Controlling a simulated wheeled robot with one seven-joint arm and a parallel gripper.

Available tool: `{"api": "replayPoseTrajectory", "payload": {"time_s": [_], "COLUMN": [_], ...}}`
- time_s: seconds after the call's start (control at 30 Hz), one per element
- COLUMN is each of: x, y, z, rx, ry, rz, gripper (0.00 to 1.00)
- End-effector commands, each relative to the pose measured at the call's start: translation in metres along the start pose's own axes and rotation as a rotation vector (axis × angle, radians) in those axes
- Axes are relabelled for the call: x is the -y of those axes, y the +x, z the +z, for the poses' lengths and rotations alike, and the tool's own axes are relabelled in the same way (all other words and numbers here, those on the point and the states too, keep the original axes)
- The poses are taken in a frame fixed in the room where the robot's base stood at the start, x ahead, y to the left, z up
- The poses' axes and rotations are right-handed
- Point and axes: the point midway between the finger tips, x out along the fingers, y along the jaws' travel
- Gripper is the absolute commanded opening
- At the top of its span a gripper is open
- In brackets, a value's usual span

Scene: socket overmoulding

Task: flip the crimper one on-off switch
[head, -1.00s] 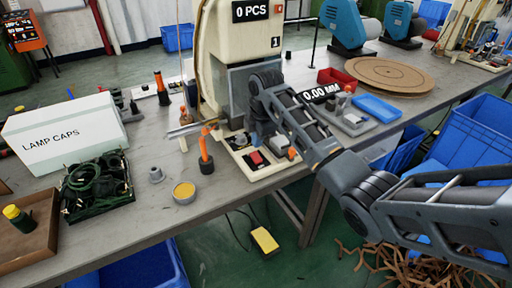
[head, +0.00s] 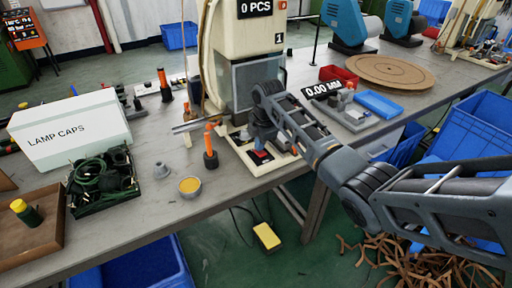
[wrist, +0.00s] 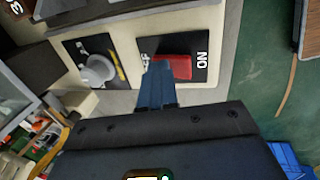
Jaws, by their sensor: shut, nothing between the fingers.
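Crimper one (head: 240,45) is the cream machine with a "1" on its front, standing on the grey bench. Its on-off switch (wrist: 178,68) is a red rocker on a black plate, with "ON" printed at the right end in the wrist view. The lettering at its left end is partly hidden. My gripper (wrist: 157,72) is shut and empty, its blue-grey fingertips at the left end of the red rocker. I cannot tell whether they touch it. In the head view a bit of the red switch (head: 261,156) shows below my gripper.
A grey-white knob (wrist: 98,70) is left of the switch in the wrist view. An orange-topped tool (head: 210,145) stands left of the crimper's base. A yellow-topped round tin (head: 190,186) and the lamp caps box (head: 70,130) are farther left.

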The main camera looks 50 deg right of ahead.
Motion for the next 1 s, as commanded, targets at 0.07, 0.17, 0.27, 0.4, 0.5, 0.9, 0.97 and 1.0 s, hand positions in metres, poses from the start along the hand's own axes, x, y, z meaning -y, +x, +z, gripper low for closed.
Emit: {"api": "replayPoseTrajectory", "payload": {"time_s": [0.07, 0.17, 0.27, 0.4, 0.5, 0.9, 0.97, 1.0], "x": [0.002, 0.002, 0.003, 0.006, 0.010, 0.018, 0.017, 0.017], "y": [0.001, 0.002, 0.001, 0.000, -0.001, -0.003, -0.003, -0.003], "z": [-0.003, -0.003, -0.002, -0.003, -0.003, -0.002, -0.002, -0.002], "rx": [-0.002, -0.002, -0.001, -0.002, -0.002, -0.002, -0.001, -0.001], "ry": [-0.002, -0.002, -0.001, -0.001, -0.001, -0.001, -0.001, -0.001], "rz": [-0.003, -0.004, -0.005, -0.006, -0.008, -0.004, -0.003, -0.003], "gripper": [0.00, 0.00, 0.00, 0.00, 0.00, 0.00, 0.00, 0.00]}}
